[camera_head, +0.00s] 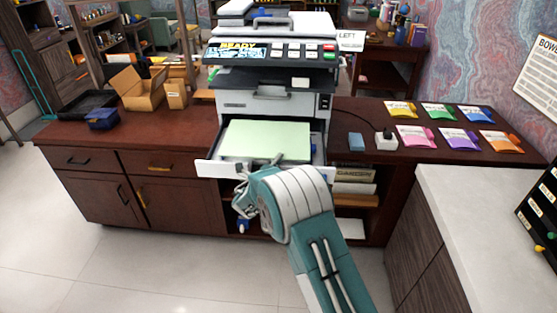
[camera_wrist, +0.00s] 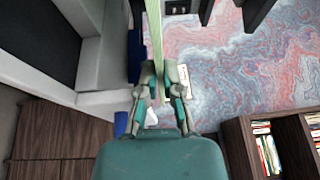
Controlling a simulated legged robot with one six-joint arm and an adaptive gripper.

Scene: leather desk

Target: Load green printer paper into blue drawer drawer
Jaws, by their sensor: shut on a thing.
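The green printer paper (camera_head: 262,138) is a pale green stack lying flat at the pulled-out drawer (camera_head: 212,169) of the printer (camera_head: 266,101). The drawer front looks white in the head view, with a little blue at its right inside. My gripper (camera_head: 277,160) is at the paper's near edge. In the wrist view my gripper (camera_wrist: 158,88) is shut on the paper (camera_wrist: 154,38), which shows edge-on as a thin pale green strip. A blue part (camera_wrist: 134,52) shows beside it. Whether the paper touches the drawer floor is hidden.
The brown desk (camera_head: 150,137) holds an open cardboard box (camera_head: 138,88) and a dark blue box (camera_head: 102,118) on the left. On the right are a blue block (camera_head: 356,141), a white block (camera_head: 386,141) and several colored packets (camera_head: 439,111). A white counter (camera_head: 470,210) stands at front right.

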